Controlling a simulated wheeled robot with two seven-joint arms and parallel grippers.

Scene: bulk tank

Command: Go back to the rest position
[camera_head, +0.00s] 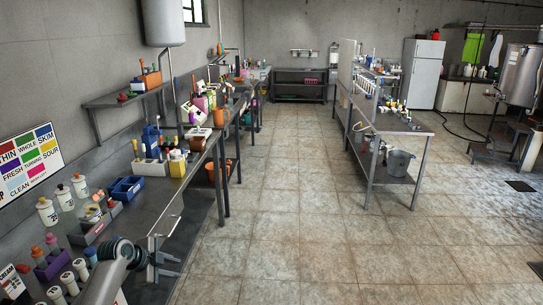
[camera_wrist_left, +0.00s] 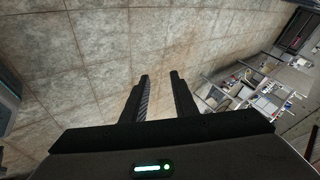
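My left gripper (camera_head: 168,262) comes in from the lower left in the head view, over the front edge of the long bench. Its two fingers stand apart with nothing between them. In the left wrist view the gripper (camera_wrist_left: 160,98) is open and empty, with tiled floor behind the fingers. My right gripper does not show in either view.
The long bench (camera_head: 150,200) on the left holds white bottles (camera_head: 47,211), a blue tray (camera_head: 126,188) and several other items. A steel table (camera_head: 385,122) with a grey bucket (camera_head: 398,163) below stands right of centre. The tiled floor (camera_head: 290,220) between is clear.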

